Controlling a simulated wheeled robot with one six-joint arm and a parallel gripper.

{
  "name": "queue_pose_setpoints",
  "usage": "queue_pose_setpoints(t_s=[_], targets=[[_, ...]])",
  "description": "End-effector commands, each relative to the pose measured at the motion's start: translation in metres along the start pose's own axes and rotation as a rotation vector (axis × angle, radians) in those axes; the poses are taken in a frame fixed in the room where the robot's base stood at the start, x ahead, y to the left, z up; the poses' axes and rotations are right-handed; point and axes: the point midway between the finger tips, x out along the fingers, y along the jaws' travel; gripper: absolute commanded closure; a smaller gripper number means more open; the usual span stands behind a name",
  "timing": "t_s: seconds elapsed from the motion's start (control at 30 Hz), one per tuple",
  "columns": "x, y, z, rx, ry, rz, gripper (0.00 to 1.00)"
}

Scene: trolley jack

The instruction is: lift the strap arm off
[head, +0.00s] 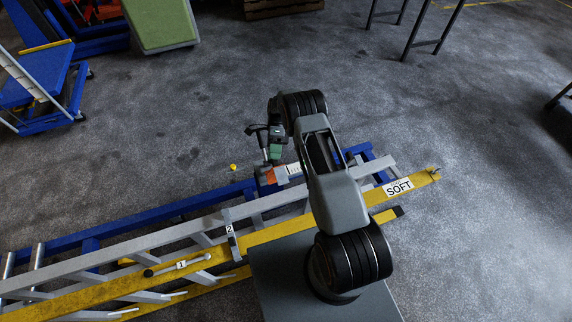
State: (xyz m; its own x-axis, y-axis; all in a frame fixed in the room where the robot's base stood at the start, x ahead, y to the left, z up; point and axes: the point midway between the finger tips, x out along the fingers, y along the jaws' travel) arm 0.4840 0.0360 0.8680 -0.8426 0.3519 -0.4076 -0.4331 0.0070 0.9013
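No part is clearly identifiable as the strap arm. A short grey upright piece labelled 2 (229,232) stands across the yellow beam (290,226) left of my base. A thin bar labelled 1 (180,265) with a dark end lies along the yellow beam further left. My gripper (268,172) is above the far side of the long frame, right of and beyond piece 2. An orange part with a white label (290,170) shows at its tip. Whether my fingers hold it or only overlap it in view is unclear.
A SOFT label (399,187) is at the yellow beam's right end. A grey rail (150,238) and blue rail (120,226) run beside it. A small yellow object (233,167) lies on the floor. A blue trolley (45,95) stands far left. The right floor is mostly clear.

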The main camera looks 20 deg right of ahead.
Motion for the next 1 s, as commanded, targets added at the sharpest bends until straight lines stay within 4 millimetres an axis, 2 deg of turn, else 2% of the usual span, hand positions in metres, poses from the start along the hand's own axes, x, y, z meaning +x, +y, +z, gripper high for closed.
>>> queue_pose_setpoints(t_s=[0.03,0.2,0.4,0.53,0.57,0.6,0.8,1.0], targets=[[-0.012,0.035,0.003,-0.007,-0.002,0.050,0.19],[-0.005,0.069,-0.004,-0.005,-0.006,0.048,0.18],[0.013,0.096,-0.018,0.001,-0.009,0.043,0.18],[0.025,0.113,-0.025,0.003,-0.007,0.041,0.18],[0.028,0.117,-0.026,0.003,-0.007,0.040,0.22],[0.032,0.122,-0.028,0.002,-0.007,0.042,0.43],[0.046,0.132,-0.029,-0.004,0.003,0.047,0.43],[0.052,0.136,-0.030,-0.006,0.006,0.049,0.43]])
